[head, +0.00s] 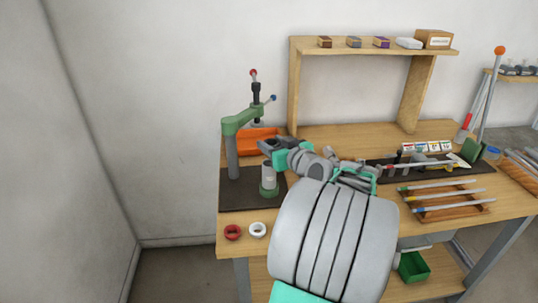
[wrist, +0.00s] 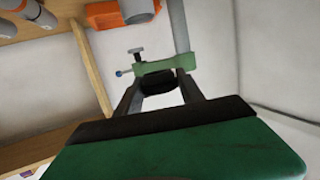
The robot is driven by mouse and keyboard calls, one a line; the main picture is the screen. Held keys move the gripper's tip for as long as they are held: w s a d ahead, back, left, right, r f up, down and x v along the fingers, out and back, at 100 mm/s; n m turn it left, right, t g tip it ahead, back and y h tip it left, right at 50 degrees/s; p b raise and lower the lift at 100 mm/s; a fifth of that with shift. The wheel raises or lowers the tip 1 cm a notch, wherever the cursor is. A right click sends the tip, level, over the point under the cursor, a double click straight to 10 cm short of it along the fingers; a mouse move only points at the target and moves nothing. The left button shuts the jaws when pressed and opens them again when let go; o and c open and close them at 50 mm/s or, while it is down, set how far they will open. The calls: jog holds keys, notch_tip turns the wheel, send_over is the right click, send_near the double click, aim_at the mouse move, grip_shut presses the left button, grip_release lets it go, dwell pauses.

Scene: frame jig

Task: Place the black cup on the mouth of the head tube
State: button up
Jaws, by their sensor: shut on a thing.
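My gripper (head: 267,146) is above the left part of the bench, next to the green press (head: 240,122). In the wrist view its two fingers (wrist: 158,84) are shut on the dark black cup (wrist: 157,80). In the head view the cup is too small and too covered by the gripper to make out clearly. The grey head tube (head: 268,177) stands upright in a green holder (head: 268,191) on a dark mat. My gripper is a little above its mouth, apart from it.
The press column (head: 232,158) stands close to the left of the tube. An orange bin (head: 258,140) is behind. A red ring (head: 232,232) and a white ring (head: 258,230) lie at the front edge. Tools and a wooden rack (head: 450,209) are on the right.

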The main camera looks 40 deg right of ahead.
jog(key=w+f, duration=0.1)
jog(key=w+d+f, duration=0.1)
jog(key=f, duration=0.1)
jog(key=w+f, duration=0.1)
jog(key=f, duration=0.1)
jog(key=shift+w+d+p, duration=0.2)
jog(key=shift+d+p, duration=0.1)
jog(key=shift+f, duration=1.35)
jog(key=shift+f, duration=0.1)
jog(key=o, duration=1.3)
jog(key=shift+o, duration=0.2)
